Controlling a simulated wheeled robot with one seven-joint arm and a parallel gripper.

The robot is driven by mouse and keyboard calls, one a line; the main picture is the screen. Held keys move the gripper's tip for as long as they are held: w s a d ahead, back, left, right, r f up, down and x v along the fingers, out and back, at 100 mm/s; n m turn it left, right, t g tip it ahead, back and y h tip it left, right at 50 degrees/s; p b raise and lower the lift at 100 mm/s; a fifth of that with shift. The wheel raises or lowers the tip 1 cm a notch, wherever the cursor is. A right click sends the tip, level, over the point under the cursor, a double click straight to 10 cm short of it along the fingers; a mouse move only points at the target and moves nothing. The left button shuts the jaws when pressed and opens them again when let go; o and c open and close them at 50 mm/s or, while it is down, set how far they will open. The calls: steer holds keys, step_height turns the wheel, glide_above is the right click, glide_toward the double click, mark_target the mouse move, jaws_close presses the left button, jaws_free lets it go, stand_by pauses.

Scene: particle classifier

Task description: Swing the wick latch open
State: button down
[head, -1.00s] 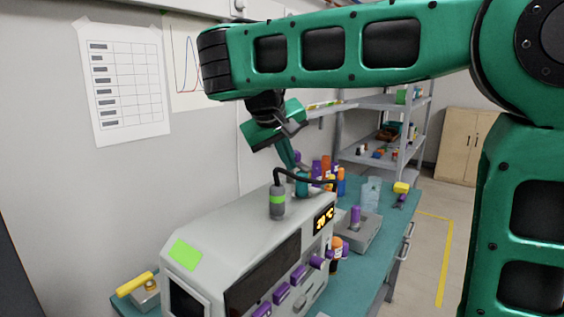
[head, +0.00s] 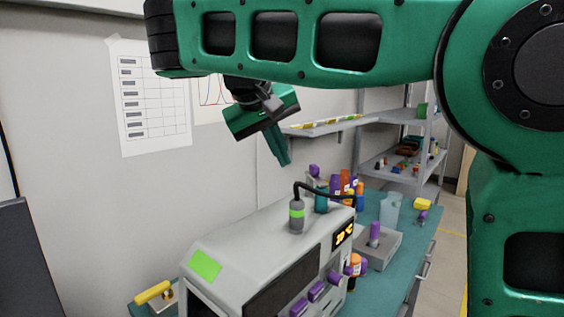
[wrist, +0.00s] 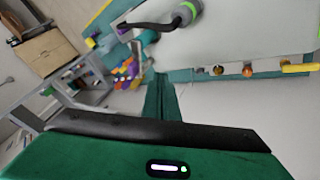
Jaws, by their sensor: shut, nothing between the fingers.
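The particle classifier (head: 250,240) is a pale grey machine on the teal bench, with a lit yellow display (head: 344,235) and purple knobs (head: 316,291) on its front. A grey cylinder with a green band (head: 297,215) stands on its top, with a black hose curving from it. It also shows in the wrist view (wrist: 187,12). My gripper (head: 286,160) is shut and empty, in the air above and behind the machine's top. Its fingers also show in the wrist view (wrist: 160,85). I cannot pick out the wick latch for certain.
Purple, orange and blue bottles (head: 347,187) crowd the bench behind the machine. A grey device with a purple knob (head: 377,248) and a clear beaker (head: 390,209) stand to the right. A yellow-handled item (head: 153,292) lies left. The wall and a shelf (head: 325,127) lie behind.

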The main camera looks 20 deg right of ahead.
mark_target(316, 173)
steer(key=shift+v, duration=0.85)
steer(key=shift+s+d, duration=0.1)
steer(key=shift+s, duration=0.05)
steer(key=shift+r, duration=0.1)
steer(key=shift+w+a+m+g+h, duration=0.3)
steer(key=shift+w+a+m+g, duration=0.1)
steer(key=shift+w+a+m, duration=0.4)
steer(key=shift+s+d, duration=0.1)
steer(key=shift+d, duration=0.05)
steer(key=x, duration=1)
steer(key=shift+d, duration=1.95)
